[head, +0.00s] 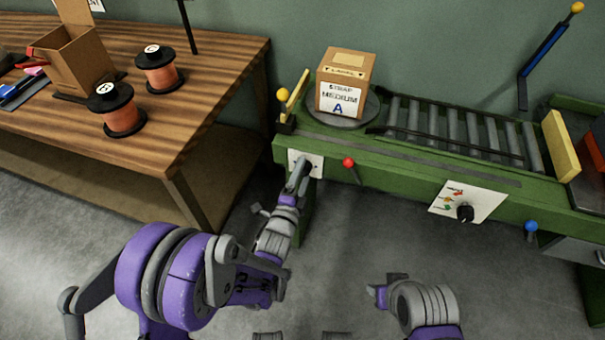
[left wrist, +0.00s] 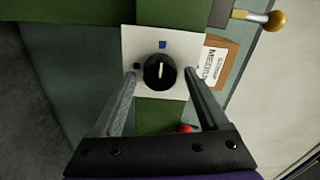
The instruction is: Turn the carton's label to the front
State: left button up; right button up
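The carton (head: 345,82) is a brown box on a round grey turntable (head: 324,117) at the conveyor's left end. Its white label (head: 339,100), reading "STRAP MEDIUM A", faces the near side, turned slightly. In the left wrist view part of the carton (left wrist: 229,56) shows behind the right finger. A black dial (left wrist: 160,72) sits on a white plate (left wrist: 186,36) on the conveyor's front. My left gripper (head: 304,178) is at this plate. In the left wrist view its open fingers (left wrist: 161,77) stand either side of the dial, with gaps visible. My right gripper's fingers do not show.
A green roller conveyor (head: 455,133) runs right from the turntable. A red-knobbed lever (head: 349,163) is close right of my left gripper. A second dial panel (head: 468,201) is farther right. A wooden table (head: 200,95) with spools stands left.

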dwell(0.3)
pick_arm(q)
jog(key=b+v, duration=0.1)
jog(key=v, duration=0.9)
jog(key=shift+s+a+r, duration=0.1)
jog(key=shift+s+a, duration=0.05)
jog(key=shift+s, duration=0.25)
